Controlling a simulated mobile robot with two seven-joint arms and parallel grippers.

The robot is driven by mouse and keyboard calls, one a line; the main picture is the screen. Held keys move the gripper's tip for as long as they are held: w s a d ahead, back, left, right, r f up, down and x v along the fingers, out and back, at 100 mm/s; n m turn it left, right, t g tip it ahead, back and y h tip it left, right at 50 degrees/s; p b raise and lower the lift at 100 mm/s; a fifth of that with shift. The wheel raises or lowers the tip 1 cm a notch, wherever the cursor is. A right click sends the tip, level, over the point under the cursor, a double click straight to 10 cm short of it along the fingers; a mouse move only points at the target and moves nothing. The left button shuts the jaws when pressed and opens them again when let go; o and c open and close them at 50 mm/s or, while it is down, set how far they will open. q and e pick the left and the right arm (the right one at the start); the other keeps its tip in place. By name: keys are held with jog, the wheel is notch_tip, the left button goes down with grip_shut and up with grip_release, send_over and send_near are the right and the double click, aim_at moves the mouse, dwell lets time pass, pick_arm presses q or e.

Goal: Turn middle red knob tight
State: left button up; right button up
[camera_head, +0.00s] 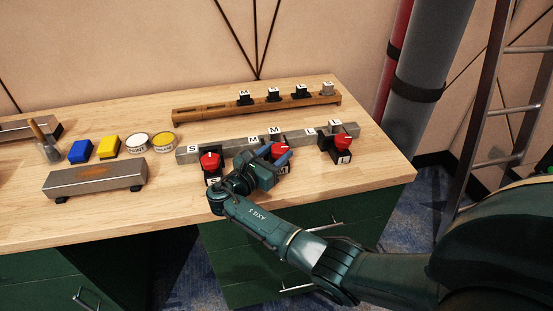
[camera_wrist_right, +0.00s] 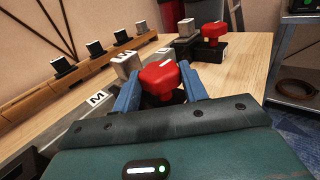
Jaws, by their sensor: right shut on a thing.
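The middle red knob (camera_head: 278,148) sits on its dark base in front of the grey metal rail (camera_head: 228,146), with M labels beside it. My right gripper (camera_head: 279,158) reaches in from the front right, and its blue fingers stand on both sides of this knob. In the right wrist view the middle red knob (camera_wrist_right: 160,76) sits between the two blue fingertips (camera_wrist_right: 160,88), with a white mark on its top. The gripper is shut on it. The left red knob (camera_head: 210,161) and right red knob (camera_head: 342,142) stand apart on either side. My left gripper is not in view.
A wooden rack (camera_head: 215,110) with several labelled dark blocks lies behind the rail. At left are a grey metal bar (camera_head: 96,180), a blue block (camera_head: 80,151), a yellow block (camera_head: 108,147) and two tins. A ladder (camera_head: 497,110) stands beyond the table at right.

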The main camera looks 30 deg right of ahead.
jog(key=shift+w+d+r+m+g+h+b, duration=0.1)
jog(key=shift+w+r+m+g+h+b, duration=0.15)
jog(key=shift+m+g, duration=0.35)
jog(key=o, duration=1)
jog(key=shift+s+f, duration=0.1)
jog(key=shift+f, duration=0.05)
jog(key=b+v, duration=0.1)
jog(key=v, duration=1.2)
